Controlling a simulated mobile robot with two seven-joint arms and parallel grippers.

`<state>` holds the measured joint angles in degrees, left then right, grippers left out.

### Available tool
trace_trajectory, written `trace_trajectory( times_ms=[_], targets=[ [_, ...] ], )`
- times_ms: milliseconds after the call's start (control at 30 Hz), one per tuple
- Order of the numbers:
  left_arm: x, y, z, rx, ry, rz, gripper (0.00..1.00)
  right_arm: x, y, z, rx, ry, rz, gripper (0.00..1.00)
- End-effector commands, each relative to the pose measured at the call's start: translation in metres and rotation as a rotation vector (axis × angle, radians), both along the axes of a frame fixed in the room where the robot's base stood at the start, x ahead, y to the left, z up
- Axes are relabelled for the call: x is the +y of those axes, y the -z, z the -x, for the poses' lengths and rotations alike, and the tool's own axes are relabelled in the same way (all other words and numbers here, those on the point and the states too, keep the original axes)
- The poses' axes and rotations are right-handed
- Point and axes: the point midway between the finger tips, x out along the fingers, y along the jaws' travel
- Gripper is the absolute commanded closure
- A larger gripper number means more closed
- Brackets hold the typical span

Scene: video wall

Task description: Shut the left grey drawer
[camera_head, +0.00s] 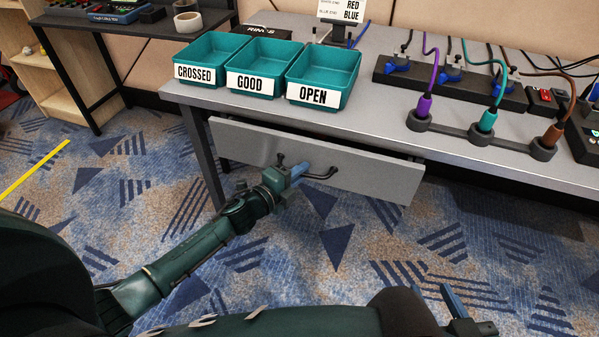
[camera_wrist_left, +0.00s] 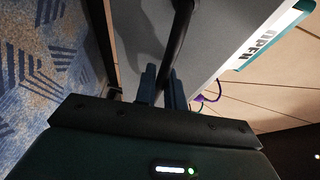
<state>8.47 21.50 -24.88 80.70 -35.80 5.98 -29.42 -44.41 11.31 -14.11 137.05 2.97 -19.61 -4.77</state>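The left grey drawer (camera_head: 350,174) is under the grey table and stands slightly out, with a dark gap along its top edge. Its black bar handle (camera_head: 323,175) is on the front face. My left gripper (camera_head: 299,170) is at the left part of this handle. In the left wrist view the handle (camera_wrist_left: 181,35) runs down between the two close fingers of my left gripper (camera_wrist_left: 162,88), which look shut on it. The drawer front (camera_wrist_left: 215,45) fills the upper middle there. My right gripper (camera_head: 468,312) is open and empty at the bottom of the head view.
Teal bins labelled CROSSED (camera_head: 211,58), GOOD (camera_head: 262,68) and OPEN (camera_head: 323,78) stand on the table (camera_head: 385,120) above the drawer. Cable holders (camera_head: 450,128) with coloured plugs stand to the right. A black side table (camera_head: 90,72) is at the left. The carpet before the drawer is clear.

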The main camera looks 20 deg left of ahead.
Motion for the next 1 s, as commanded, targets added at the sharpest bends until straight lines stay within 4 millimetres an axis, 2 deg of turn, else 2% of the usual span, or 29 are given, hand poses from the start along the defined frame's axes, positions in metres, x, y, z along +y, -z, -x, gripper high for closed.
trace_trajectory(
  times_ms=[133, 600, 667, 867, 1000],
  targets=[
    [0.000, 0.000, 0.000, 0.000, 0.000, 0.000, 1.00, 0.000, 0.000, 0.000, -0.001, 0.001, 0.000, 0.64],
    [0.000, 0.000, -0.002, -0.001, 0.000, 0.000, 1.00, -0.001, 0.000, 0.000, -0.002, 0.001, 0.001, 0.64],
    [0.000, -0.001, -0.007, -0.004, -0.001, -0.001, 1.00, -0.001, 0.000, -0.001, -0.002, 0.001, 0.001, 0.64],
    [-0.001, 0.001, -0.040, 0.000, 0.000, 0.000, 1.00, -0.001, 0.006, -0.018, 0.008, -0.002, 0.010, 0.64],
    [0.000, -0.002, -0.044, -0.003, -0.003, 0.001, 1.00, 0.000, 0.004, -0.023, 0.000, -0.006, 0.012, 0.64]
  ],
)
